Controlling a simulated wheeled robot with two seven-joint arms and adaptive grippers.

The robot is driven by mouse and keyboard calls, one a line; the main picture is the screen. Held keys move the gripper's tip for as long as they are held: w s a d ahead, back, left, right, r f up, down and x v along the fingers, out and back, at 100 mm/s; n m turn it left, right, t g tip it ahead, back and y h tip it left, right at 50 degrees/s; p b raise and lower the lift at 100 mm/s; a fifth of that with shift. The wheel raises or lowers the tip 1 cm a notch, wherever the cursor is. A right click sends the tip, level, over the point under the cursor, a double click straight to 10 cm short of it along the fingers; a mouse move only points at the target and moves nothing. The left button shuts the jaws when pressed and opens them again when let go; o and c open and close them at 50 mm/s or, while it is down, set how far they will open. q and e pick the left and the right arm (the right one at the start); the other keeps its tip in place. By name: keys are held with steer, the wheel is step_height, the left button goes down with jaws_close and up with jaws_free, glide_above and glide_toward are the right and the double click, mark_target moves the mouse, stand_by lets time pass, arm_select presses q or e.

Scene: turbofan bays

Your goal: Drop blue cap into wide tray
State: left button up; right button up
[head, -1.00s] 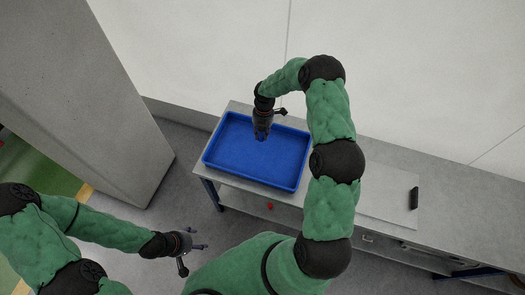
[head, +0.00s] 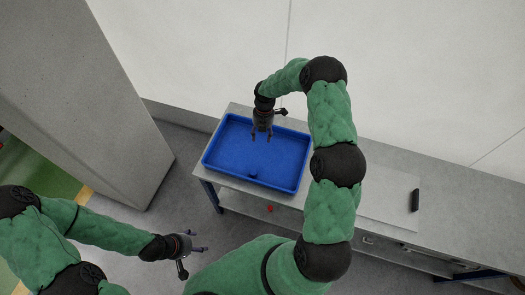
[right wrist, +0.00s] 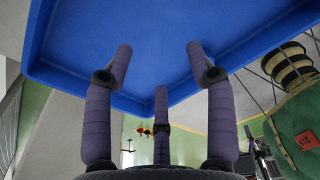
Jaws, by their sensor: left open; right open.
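The wide blue tray (head: 213,160) lies on the grey bench and also fills the top of the right wrist view (right wrist: 240,50). In the right wrist view the fingers of my right gripper (right wrist: 158,52) are spread and empty. My left gripper (head: 199,240) is open and empty, in front of the bench at the lower left.
The grey bench (head: 385,195) runs to the right, with a small black object (head: 415,199) on it. A small red object (head: 270,208) shows at the bench's front, below the tray. A big grey pillar (head: 95,100) stands left. A pale wall is behind.

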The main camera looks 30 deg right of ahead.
step_height(320, 180, up, 10)
steer(key=d, duration=0.1)
steer(key=shift+w+r, duration=0.25)
stand_by(0.4)
steer(key=s+a+f+m+y, duration=0.1)
steer(key=s+a+f+m, duration=0.45)
steer(key=a+f, duration=0.2)
steer(key=s+a+f+m+y, duration=0.1)
steer(key=s+a+f+m, duration=0.3)
steer(key=a+f+m, duration=0.3)
steer(key=s+a+f+m, duration=0.1)
steer(key=s+a+m, duration=0.4)
steer(key=s, duration=0.3)
steer(key=s+a+f+m+t, duration=0.1)
steer(key=s+a+m, duration=0.3)
steer(key=s+m, duration=0.4)
steer(key=shift+a+f+y, duration=0.4)
steer(key=shift+f, duration=0.15)
